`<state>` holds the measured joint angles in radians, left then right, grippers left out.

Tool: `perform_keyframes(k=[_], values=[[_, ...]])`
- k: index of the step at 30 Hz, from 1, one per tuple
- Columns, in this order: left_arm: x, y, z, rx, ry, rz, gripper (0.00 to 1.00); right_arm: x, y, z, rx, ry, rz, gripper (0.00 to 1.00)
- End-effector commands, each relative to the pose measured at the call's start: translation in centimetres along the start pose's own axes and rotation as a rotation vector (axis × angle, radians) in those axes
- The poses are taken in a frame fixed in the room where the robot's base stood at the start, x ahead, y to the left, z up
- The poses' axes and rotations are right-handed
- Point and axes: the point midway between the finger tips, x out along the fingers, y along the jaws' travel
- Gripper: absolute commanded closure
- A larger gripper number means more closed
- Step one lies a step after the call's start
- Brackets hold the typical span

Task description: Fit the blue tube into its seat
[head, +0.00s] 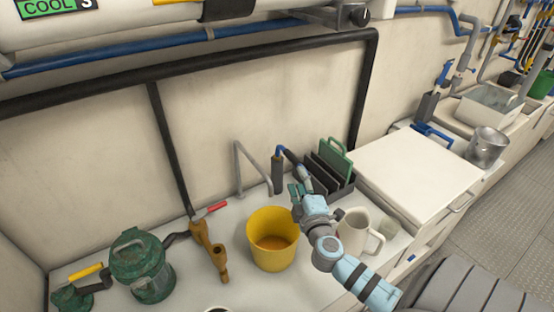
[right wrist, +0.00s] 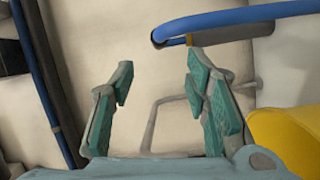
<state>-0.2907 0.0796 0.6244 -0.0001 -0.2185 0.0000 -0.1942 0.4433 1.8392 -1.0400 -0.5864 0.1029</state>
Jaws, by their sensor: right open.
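A blue tube (head: 280,151) shows at the back of the white counter, above a dark grey upright piece. In the right wrist view the blue tube (right wrist: 235,22) crosses the top right, with a grey piece and a small brass-coloured band beside it. My right gripper (head: 297,190) is just right of and in front of the grey piece. In the right wrist view my right gripper (right wrist: 158,68) has its teal fingers apart with nothing between them, the tube beyond them. I cannot tell which part is the seat. My left gripper is out of view.
A yellow bucket (head: 272,240) stands left of my right arm, a white jug (head: 356,232) to the right. A dark rack (head: 330,171) with a green plate is behind. A bent grey rail (head: 253,165), brown fitting (head: 208,243) and green pump (head: 142,265) are left.

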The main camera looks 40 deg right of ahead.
Motion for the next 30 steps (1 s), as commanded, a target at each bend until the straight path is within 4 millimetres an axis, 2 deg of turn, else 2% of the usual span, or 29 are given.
perform_keyframes(k=[2, 9, 11, 20, 27, 30], values=[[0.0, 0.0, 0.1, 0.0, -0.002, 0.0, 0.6, 0.5, 0.1, 0.0, -0.004, 0.002, 0.002, 0.57], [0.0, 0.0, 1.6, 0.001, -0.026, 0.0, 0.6, 5.6, 0.0, 0.2, -0.003, -0.003, 0.003, 0.57], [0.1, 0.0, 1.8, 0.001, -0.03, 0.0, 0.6, 6.4, 0.0, 0.2, -0.003, -0.002, 0.003, 0.57], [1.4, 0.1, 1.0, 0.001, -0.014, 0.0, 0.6, 11.6, -0.8, 0.6, -0.002, -0.001, 0.002, 0.57], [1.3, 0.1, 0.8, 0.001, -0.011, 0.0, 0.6, 12.1, -0.7, 0.5, -0.002, 0.001, 0.0, 0.57], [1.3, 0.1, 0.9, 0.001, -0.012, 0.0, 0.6, 12.1, -0.7, 0.5, -0.002, 0.001, 0.0, 0.72]])
